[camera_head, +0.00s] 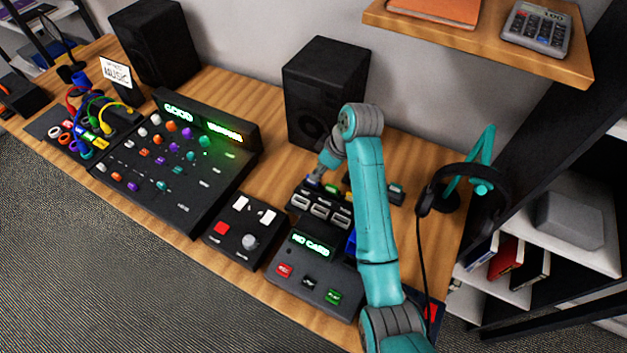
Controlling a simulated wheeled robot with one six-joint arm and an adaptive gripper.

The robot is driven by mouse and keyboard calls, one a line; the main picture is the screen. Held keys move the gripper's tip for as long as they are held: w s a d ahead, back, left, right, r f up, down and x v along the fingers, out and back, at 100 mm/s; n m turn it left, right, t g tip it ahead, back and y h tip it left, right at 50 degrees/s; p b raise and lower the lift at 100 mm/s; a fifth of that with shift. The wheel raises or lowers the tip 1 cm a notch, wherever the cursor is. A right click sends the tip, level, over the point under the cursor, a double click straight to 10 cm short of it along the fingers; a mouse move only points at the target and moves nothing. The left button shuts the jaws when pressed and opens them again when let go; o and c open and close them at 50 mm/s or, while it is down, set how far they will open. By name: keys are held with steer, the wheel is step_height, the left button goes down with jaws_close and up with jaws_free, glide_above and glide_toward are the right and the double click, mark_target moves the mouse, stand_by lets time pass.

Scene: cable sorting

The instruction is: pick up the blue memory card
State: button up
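A small blue piece (351,242) shows at the right edge of the black card device (318,280), partly hidden behind my arm. It may be the blue memory card, but too little shows to be sure. The device's green display reads "NO CARD". My gripper (316,178) is small and partly hidden at the end of my teal arm. It points down at the back left of a black block with pale slots (322,208), up and left of the blue piece. I cannot tell whether its fingers are open or shut, or whether they touch anything.
A black speaker (322,85) stands just behind my gripper. A small switch panel (240,230) and a large mixer (180,165) are to the left. A headphone stand (478,175) with headphones is at the right. A shelf (480,38) with a calculator hangs above.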

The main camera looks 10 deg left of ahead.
mark_target(312, 182)
steer(key=shift+x, duration=2.7)
steer(key=shift+c, duration=0.2)
jaws_close()
